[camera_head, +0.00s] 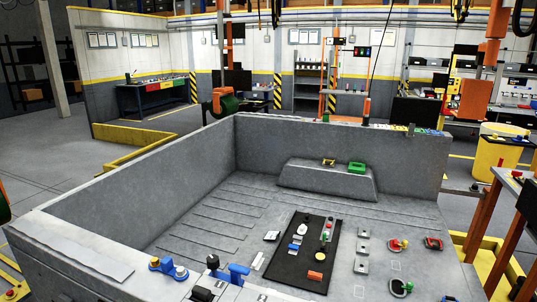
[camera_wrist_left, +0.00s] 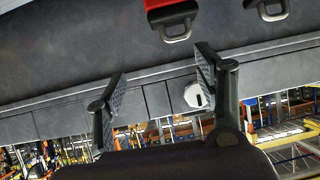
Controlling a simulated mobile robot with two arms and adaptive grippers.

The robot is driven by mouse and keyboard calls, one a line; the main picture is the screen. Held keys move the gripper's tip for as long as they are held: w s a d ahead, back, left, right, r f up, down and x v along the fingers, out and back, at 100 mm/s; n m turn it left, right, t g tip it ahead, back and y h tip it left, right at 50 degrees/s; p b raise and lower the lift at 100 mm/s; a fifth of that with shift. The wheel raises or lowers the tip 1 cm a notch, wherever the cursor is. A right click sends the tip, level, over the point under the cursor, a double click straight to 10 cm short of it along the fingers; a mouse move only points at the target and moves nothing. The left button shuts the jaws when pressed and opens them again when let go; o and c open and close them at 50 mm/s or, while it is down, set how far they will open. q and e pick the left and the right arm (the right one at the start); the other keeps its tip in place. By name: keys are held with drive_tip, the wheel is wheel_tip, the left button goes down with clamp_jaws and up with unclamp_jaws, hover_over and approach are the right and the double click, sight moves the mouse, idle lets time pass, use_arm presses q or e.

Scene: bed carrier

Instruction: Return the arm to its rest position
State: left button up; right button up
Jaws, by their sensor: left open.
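My left gripper (camera_wrist_left: 160,76) shows in the left wrist view with its two dark fingers spread apart and nothing between the tips. A dark grey surface (camera_wrist_left: 70,60) fills the upper part of that view behind the fingers. A red piece with a metal loop (camera_wrist_left: 176,22) is above the right finger. A white rounded piece (camera_wrist_left: 195,96) shows just beside the right finger, farther back. I cannot tell whether the fingers touch anything. Neither gripper can be made out in the head view, and my right gripper does not show.
A large grey truck bed (camera_head: 335,135) fills the head view. A black mat (camera_head: 290,262) with small parts lies on its floor. Blue latches (camera_head: 239,273) sit near the front edge. A yellow barrel (camera_head: 497,150) stands right. Open floor (camera_head: 50,165) lies left.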

use_arm(q)
drive_tip(key=s+a+f+n+g+y, duration=0.15)
drive_tip(key=s+g, duration=0.25)
drive_tip(key=s, duration=0.4)
drive_tip(key=s+f+g+y, duration=0.2)
drive_tip(key=s+f+g, duration=0.15)
drive_tip(key=s, duration=0.35)
wheel_tip(320, 180, down, 29)
drive_tip(key=s+g+b, duration=0.2)
drive_tip(key=s, duration=0.1)
drive_tip(key=s+a+f, duration=0.3)
drive_tip(key=s+f, duration=1.3)
drive_tip(key=shift+g+b, duration=0.45)
drive_tip(key=shift+a+f, duration=0.1)
